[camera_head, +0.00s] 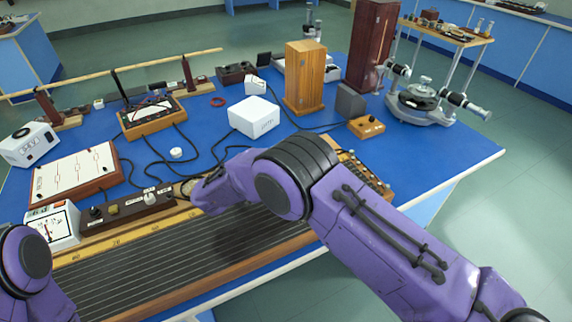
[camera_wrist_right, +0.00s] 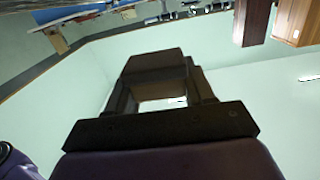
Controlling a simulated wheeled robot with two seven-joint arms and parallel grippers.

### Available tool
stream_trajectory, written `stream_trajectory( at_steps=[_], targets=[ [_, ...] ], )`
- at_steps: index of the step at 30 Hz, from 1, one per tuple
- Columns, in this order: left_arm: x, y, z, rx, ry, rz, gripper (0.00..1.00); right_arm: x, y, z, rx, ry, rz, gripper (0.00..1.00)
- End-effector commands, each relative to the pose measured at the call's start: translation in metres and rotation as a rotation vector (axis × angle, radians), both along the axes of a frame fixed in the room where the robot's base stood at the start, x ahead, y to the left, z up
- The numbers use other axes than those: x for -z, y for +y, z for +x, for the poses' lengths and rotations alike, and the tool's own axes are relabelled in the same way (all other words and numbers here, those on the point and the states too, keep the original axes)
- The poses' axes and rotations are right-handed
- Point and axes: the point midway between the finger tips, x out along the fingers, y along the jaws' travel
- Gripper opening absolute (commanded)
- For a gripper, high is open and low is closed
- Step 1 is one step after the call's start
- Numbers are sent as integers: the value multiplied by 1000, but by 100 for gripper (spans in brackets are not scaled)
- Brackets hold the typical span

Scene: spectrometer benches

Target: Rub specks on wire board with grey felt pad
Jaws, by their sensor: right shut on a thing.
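The wire board (camera_head: 150,272) is a long wooden-edged board with several dark parallel wires and a yellow scale strip, along the near edge of the blue bench. I cannot make out specks on it. My right arm crosses over it from the right, and its wrist hides part of the board. In the right wrist view my right gripper (camera_wrist_right: 158,88) is shut on a dark block (camera_wrist_right: 155,64), which looks like the felt pad. In the head view the pad and fingers are hidden, so contact with the board cannot be told. Only my left arm shows; its gripper does not.
A white box (camera_head: 254,117), a wooden block (camera_head: 304,78) and a meter (camera_head: 152,117) with cables stand behind the board. A switch box (camera_head: 127,208) and a white dial meter (camera_head: 54,226) sit at its far left edge. A spectrometer (camera_head: 424,100) stands at the right.

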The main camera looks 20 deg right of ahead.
Motion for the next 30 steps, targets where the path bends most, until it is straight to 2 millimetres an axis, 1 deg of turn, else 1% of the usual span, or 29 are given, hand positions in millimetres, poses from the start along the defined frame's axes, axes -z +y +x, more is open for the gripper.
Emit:
stream_trajectory(
  at_steps=[1, 3, 6, 10, 13, 18, 21, 26, 30],
  targets=[
    [-10, 0, 0, 0, 0, 0, 79, 6, 2, -13, -2, 43, 3, 23],
    [-17, 0, 0, 0, 0, 0, 79, 6, 1, -20, 0, 44, 3, 23],
    [-20, 0, 0, 0, 0, 0, 79, 8, 0, -27, 1, 44, 3, 23],
    [-23, 0, 0, 0, 0, 0, 79, 9, -2, -31, 3, 44, 2, 23],
    [-35, 0, 0, 0, 0, 0, 79, 5, -3, -41, 5, 46, 1, 23],
    [-50, 0, 0, 0, 0, 0, 79, 4, -5, -59, 6, 46, 1, 23],
    [-54, 0, 0, 0, 0, 0, 79, 5, -6, -66, 6, 45, 0, 23],
    [-57, 0, 0, 0, 0, 0, 79, 6, -6, -71, 5, 44, 0, 23],
    [-70, 0, 0, 0, 0, 0, 79, 2, -7, -85, 5, 46, -1, 23]
  ],
)
